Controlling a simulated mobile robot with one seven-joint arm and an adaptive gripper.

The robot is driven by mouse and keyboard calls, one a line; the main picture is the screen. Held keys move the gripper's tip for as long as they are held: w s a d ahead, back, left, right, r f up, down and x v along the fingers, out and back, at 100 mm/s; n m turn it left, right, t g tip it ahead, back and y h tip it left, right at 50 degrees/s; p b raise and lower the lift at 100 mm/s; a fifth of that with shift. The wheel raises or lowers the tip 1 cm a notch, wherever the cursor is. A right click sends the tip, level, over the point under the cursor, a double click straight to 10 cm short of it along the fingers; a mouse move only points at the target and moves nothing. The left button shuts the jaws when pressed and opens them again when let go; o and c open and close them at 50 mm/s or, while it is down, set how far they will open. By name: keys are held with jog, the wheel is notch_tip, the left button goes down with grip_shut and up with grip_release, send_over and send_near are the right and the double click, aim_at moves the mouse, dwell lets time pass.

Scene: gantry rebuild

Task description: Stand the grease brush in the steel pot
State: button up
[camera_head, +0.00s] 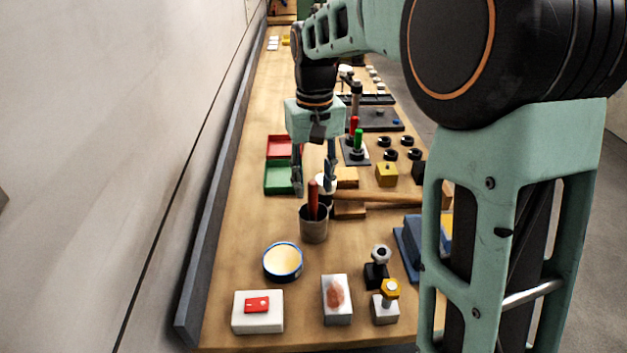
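The steel pot (314,226) stands upright on the wooden bench, near the middle of the view. A red-brown handle (313,203) rises nearly upright out of it; it looks like the grease brush, and its lower end is hidden inside the pot. My gripper (314,190) points down with its two fingers spread apart. The fingertips appear to either side of the handle's top, with visible gaps. I cannot tell from this one view whether the fingers are around the handle or behind it. Nothing shows held between them.
A blue-rimmed tin (283,262), a white block with a red card (257,312) and a stained white block (337,299) stand in front. A wooden mallet (390,199) lies right of the pot. Red (279,147) and green (278,178) trays lie left. A wall borders the bench.

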notch_tip(320, 180, up, 12)
dwell(0.5)
jog(key=shift+d, duration=0.1)
dwell(0.5)
